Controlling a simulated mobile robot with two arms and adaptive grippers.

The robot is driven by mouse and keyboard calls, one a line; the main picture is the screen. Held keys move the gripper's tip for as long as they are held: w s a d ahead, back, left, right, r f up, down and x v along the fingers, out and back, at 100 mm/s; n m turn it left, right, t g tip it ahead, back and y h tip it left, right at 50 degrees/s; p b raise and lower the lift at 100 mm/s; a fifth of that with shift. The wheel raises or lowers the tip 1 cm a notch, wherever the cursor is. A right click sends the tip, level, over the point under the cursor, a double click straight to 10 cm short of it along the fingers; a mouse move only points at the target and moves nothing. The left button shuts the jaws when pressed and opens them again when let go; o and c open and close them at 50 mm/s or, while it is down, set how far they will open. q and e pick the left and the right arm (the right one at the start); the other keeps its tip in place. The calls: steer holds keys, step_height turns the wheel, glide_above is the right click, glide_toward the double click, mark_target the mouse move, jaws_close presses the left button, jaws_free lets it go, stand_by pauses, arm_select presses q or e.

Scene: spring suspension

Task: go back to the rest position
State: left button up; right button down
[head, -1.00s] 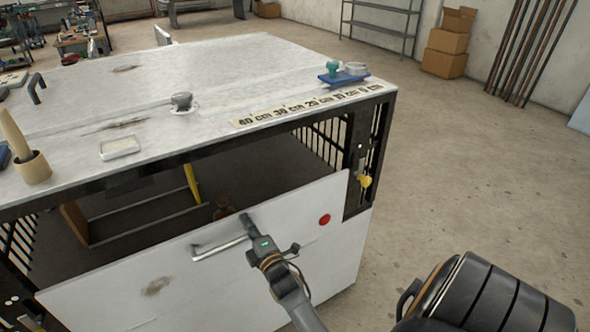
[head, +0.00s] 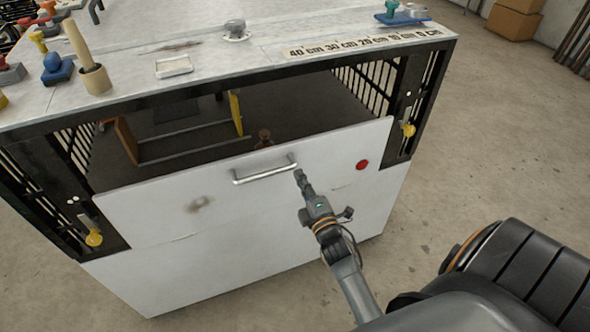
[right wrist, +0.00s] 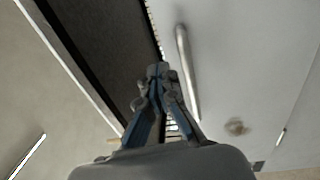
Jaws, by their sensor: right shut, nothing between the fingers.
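My right gripper (head: 300,178) is shut and empty in the head view, in front of the white front panel, just right of its metal handle (head: 264,169). I cannot tell whether it touches the panel. In the right wrist view my right gripper (right wrist: 158,70) points along the panel, with the handle (right wrist: 187,75) to its right and the dark opening to its left. The white panel (head: 150,212) covers the lower front of the cabinet, with a red dot (head: 362,165) at its upper right. My left gripper is not in view.
The cabinet top (head: 200,85) carries stamps, a wooden-handled tool in a cup (head: 95,80), a small tray (head: 174,66) and a printed cm scale (head: 362,43). Yellow knobs (head: 408,130) sit on both side posts. Bare floor (head: 480,150) lies to the right.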

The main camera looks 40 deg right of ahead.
steer(key=s+a+f+m+g+y, duration=0.1)
steer(key=s+a+f+m+g, duration=0.25)
steer(key=f, duration=0.65)
steer(key=s+a+f+m+g+y, duration=0.15)
steer(key=s+a+f, duration=0.35)
steer(key=f, duration=0.6)
steer(key=s+a+f+m+g+y, duration=0.1)
steer(key=s+a+f+m+g, duration=0.15)
steer(key=s+f, duration=0.55)
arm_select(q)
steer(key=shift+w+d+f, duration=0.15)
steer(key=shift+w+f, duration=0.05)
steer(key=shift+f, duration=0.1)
arm_select(e)
steer(key=s+f+m+g, duration=0.1)
steer(key=s+f+g, duration=0.2)
steer(key=s+f, duration=0.3)
steer(key=s+f+m+g, duration=0.2)
steer(key=s+f, duration=0.4)
steer(key=s, duration=0.6)
steer(key=s+a+f+m+g, duration=0.1)
steer(key=s+f+m+g, duration=0.1)
steer(key=s+f+g, duration=0.3)
steer(key=s+f, duration=0.1)
steer(key=s, duration=0.3)
steer(key=shift+s+f+y, duration=0.25)
steer(key=shift+s+y, duration=0.1)
steer(key=shift+s, duration=0.05)
